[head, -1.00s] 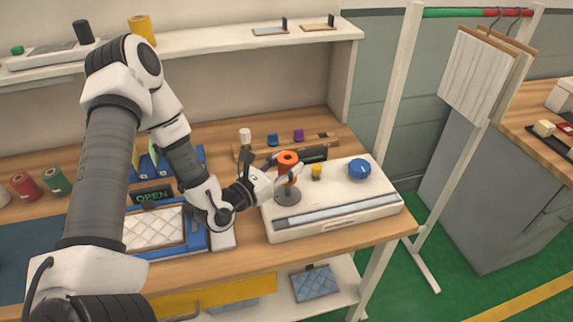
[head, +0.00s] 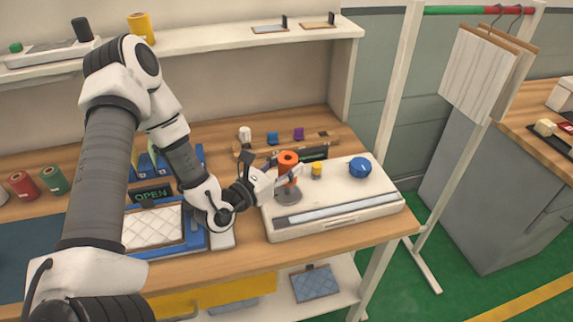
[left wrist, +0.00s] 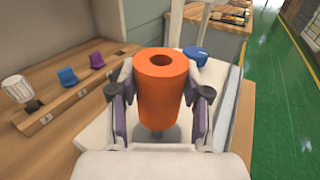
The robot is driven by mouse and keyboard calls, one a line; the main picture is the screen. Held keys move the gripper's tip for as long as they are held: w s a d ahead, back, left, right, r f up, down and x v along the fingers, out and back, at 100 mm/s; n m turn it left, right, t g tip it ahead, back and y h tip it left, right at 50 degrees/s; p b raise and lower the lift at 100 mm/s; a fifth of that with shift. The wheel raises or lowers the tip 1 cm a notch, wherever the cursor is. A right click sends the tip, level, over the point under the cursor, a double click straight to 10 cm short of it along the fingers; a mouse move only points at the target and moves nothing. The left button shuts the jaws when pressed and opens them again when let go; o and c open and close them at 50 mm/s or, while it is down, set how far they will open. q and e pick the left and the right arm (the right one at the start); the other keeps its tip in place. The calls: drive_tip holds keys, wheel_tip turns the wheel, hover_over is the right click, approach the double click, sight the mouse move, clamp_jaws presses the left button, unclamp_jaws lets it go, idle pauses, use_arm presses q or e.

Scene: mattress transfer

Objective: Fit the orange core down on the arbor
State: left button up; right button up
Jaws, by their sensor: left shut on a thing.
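The orange core (head: 288,160) is an upright hollow cylinder above the white machine's left end. My left gripper (head: 284,178) is shut on it, with one finger on each side in the left wrist view (left wrist: 160,90). There the core (left wrist: 163,100) shows its open top hole. The arbor's round grey base (head: 289,196) is directly below the core on the machine. Part of the grey arbor (left wrist: 158,133) shows under the core in the left wrist view. I cannot tell how far the core sits on the post. My right gripper is out of view.
The white machine (head: 340,222) also carries a small yellow piece (head: 316,170) and a blue knob (head: 360,167). A wooden rack with a white roll (head: 245,134) and blue and purple pieces stands behind. An OPEN sign (head: 151,195) and a white quilted pad (head: 152,227) are left.

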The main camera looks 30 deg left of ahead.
use_arm(q)
drive_tip(key=shift+f+b, duration=2.3)
drive_tip(key=shift+f, duration=0.15)
drive_tip(key=o, duration=1.2)
drive_tip(key=shift+o, duration=0.2)
drive_tip(key=s, duration=0.2)
drive_tip(key=s+a, duration=0.1)
drive_tip(key=s, duration=0.3)
drive_tip(key=shift+s+a, duration=0.2)
drive_tip(key=shift+a, duration=0.05)
drive_tip(key=shift+s+d, duration=0.1)
drive_tip(key=shift+s, duration=0.4)
